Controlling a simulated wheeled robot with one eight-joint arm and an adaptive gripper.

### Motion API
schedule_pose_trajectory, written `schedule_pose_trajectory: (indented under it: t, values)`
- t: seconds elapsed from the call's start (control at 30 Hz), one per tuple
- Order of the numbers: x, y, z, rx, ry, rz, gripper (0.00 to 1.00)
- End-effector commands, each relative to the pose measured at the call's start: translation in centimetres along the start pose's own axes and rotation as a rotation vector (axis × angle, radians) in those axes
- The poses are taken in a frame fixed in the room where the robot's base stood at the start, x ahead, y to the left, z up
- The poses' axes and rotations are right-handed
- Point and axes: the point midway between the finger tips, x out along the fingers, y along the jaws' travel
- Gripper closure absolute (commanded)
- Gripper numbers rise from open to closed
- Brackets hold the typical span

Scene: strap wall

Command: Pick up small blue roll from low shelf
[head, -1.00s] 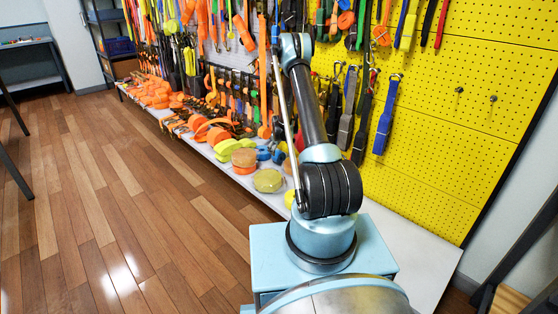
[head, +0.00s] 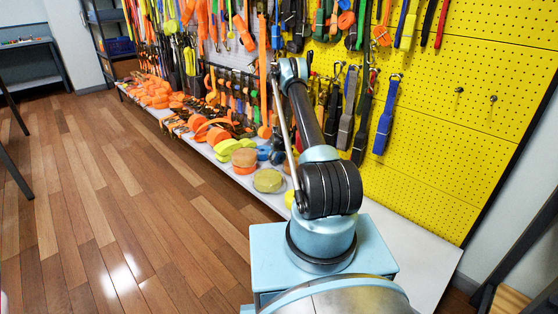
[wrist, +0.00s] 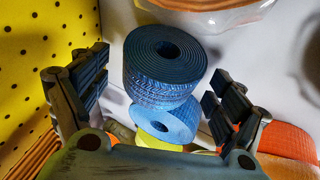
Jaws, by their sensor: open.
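In the wrist view, a dark blue roll of strap (wrist: 165,62) with a round centre hole sits between the fingers. A lighter blue roll (wrist: 165,122) shows just below it in the picture, partly overlapped by it. My gripper (wrist: 155,80) is open, one finger on the left and one on the right of the rolls, with nothing clamped. I cannot tell whether a finger touches a roll. In the head view, small blue rolls (head: 263,153) lie on the low white shelf (head: 425,250) left of my arm.
Orange and yellow-green rolls (head: 228,147) and a tan roll (head: 269,180) crowd the shelf around the blue ones. Straps hang from the yellow pegboard (head: 470,100) above. In the wrist view, an orange strap (wrist: 288,141) lies right of the right finger. The wooden floor (head: 120,200) is clear.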

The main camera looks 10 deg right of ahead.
Motion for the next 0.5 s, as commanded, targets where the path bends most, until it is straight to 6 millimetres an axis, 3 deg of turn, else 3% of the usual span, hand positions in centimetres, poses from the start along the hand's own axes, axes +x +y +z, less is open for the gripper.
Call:
schedule_pose_trajectory:
  t: [0.37, 0.4, 0.5]
  values:
    - [0.92, 0.01, 0.03, 0.000, 0.000, 0.000, 0.11]
    - [0.91, 0.01, 0.03, 0.000, 0.000, 0.000, 0.13]
    - [0.91, 0.01, 0.03, 0.000, 0.000, 0.000, 0.36]
